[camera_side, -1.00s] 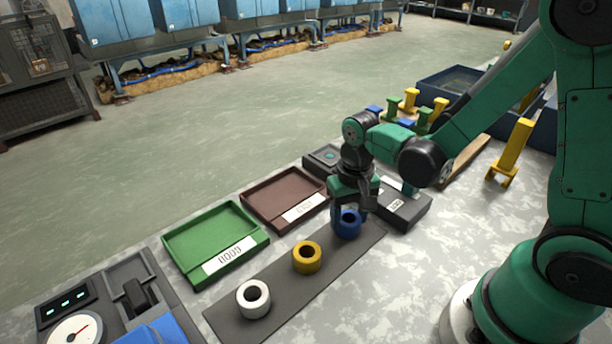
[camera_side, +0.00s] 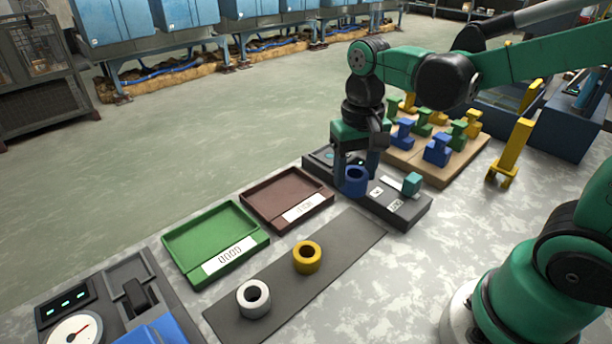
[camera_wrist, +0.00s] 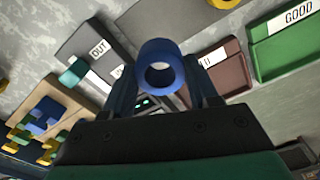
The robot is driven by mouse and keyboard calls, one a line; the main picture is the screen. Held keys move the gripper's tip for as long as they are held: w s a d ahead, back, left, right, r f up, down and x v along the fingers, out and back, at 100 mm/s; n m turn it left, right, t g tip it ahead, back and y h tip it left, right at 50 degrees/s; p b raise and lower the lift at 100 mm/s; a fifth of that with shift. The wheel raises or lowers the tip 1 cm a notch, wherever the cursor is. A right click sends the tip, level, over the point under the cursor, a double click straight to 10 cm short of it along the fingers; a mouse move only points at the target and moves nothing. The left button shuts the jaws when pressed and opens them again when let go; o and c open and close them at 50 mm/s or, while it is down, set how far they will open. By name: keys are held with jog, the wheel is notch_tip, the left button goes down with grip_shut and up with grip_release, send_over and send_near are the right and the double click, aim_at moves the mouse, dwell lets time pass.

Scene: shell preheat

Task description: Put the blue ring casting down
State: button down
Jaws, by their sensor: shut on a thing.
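The blue ring casting (camera_side: 355,180) is held between the fingers of my gripper (camera_side: 357,166). In the side view it appears over the near side of the dark grey box; the gap beneath it is hard to judge. In the wrist view the ring (camera_wrist: 162,52) sits upright between the two fingers, its hole facing the camera. The white ring (camera_side: 254,298) and the yellow ring (camera_side: 307,257) lie on the dark grey strip (camera_side: 345,240).
The dark grey box (camera_side: 412,212) has labels, a teal block (camera_side: 412,183) and a slot marked OUT. A brown tray (camera_side: 262,214) and a green GOOD tray (camera_side: 190,262) lie left. Several coloured castings stand on a wooden board (camera_side: 440,178) behind. The strip's far end is clear.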

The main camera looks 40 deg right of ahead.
notch_tip(320, 180, up, 9)
send_over(330, 156)
notch_tip(330, 156, down, 8)
notch_tip(330, 156, down, 7)
jog(key=shift+f, duration=0.1)
dwell(0.4)
jog(key=shift+c, duration=1.2)
grip_release()
jog(key=shift+f, duration=0.15)
